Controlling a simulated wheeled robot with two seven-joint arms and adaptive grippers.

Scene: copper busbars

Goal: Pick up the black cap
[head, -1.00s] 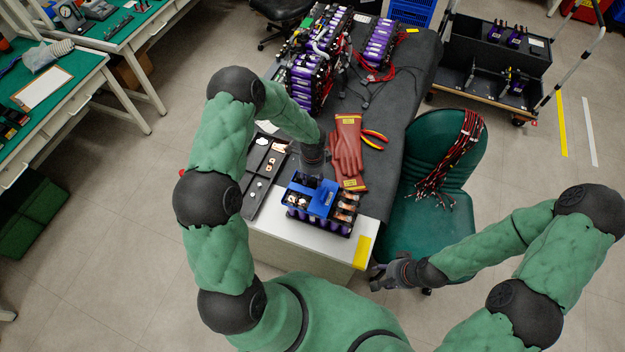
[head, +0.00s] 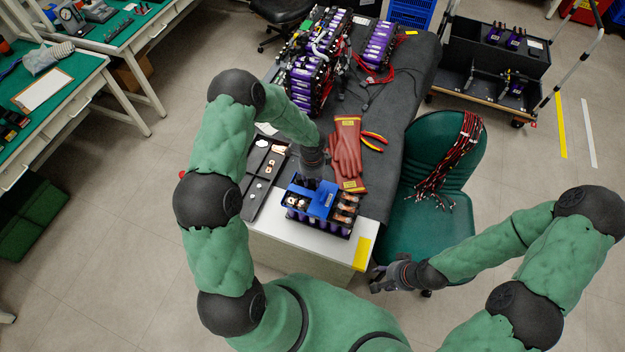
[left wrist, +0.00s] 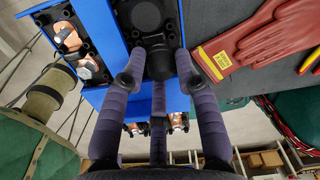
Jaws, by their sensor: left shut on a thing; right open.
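A black cap (left wrist: 158,62) shows in the left wrist view between the fingers of my left gripper (left wrist: 160,78). It lies against a blue frame (left wrist: 108,40) with a black strip of round holes beside it. My left gripper (head: 312,178) is shut on the cap, pointing down at the blue part (head: 323,203) on the battery module. In the head view the cap is hidden by my gripper. I cannot tell whether it is clear of the surface below. My right gripper (head: 386,278) is open and empty, off the table's front right side.
The battery module (head: 320,222) with copper pieces stands at the table's front. A dark parts tray (head: 262,180) is to its left. Red gloves (head: 346,150) and red-yellow pliers (head: 372,140) lie behind it. A green chair (head: 420,235) with cables stands right of the table.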

